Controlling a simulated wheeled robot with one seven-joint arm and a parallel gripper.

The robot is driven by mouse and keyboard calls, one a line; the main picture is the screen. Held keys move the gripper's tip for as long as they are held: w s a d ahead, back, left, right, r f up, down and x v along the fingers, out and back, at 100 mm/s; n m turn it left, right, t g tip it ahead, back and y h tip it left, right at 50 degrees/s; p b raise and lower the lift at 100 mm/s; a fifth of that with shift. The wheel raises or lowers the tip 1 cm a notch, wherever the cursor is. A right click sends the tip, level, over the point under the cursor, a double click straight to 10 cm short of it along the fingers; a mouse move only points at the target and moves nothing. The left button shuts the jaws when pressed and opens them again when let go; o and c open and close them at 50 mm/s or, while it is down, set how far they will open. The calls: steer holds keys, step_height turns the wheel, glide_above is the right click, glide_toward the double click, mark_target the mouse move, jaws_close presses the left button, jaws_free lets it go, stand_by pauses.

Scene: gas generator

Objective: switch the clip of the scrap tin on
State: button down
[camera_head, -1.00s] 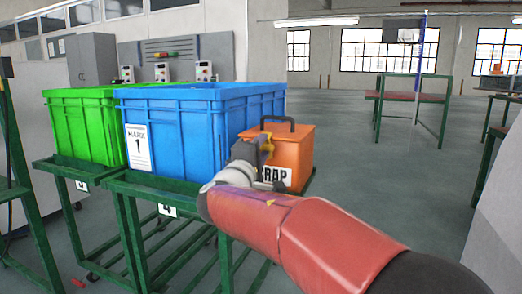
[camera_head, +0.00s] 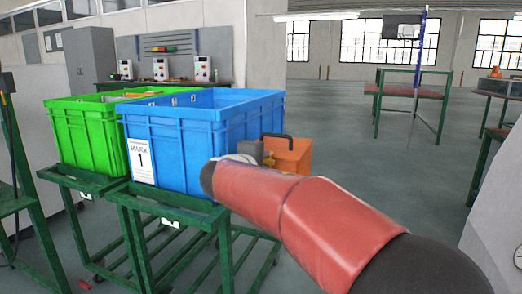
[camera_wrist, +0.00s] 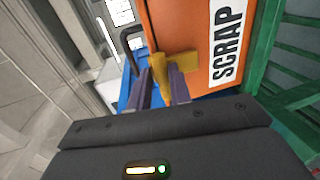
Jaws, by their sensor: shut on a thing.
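The scrap tin is an orange box (camera_head: 292,156) with a dark handle (camera_head: 277,139) on top, right of the blue crate in the head view. My forearm covers its lower part there. In the wrist view the tin (camera_wrist: 175,25) is large and shows a white SCRAP label (camera_wrist: 230,40) turned sideways. A yellow clip (camera_wrist: 159,72) sits at its edge near the handle (camera_wrist: 128,45). My gripper (camera_wrist: 160,85) is shut on the clip, one finger on each side. In the head view my gripper (camera_head: 266,152) is largely hidden behind my arm.
A blue crate (camera_head: 185,135) stands close left of the tin on a green cart (camera_head: 150,198). A green crate (camera_head: 85,135) is farther left. Green frame bars (camera_wrist: 285,95) run close to the tin in the wrist view. Open floor (camera_head: 350,130) lies to the right.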

steer(key=shift+d+f, duration=0.1)
steer(key=shift+f, duration=0.25)
steer(key=c, duration=1.4)
jaws_free()
steer(key=shift+w, duration=0.1)
steer(key=shift+c, duration=0.2)
steer(key=shift+r, duration=0.15)
steer(key=v, duration=0.7)
steer(key=shift+s+b, duration=0.35)
steer(key=shift+r, duration=0.1)
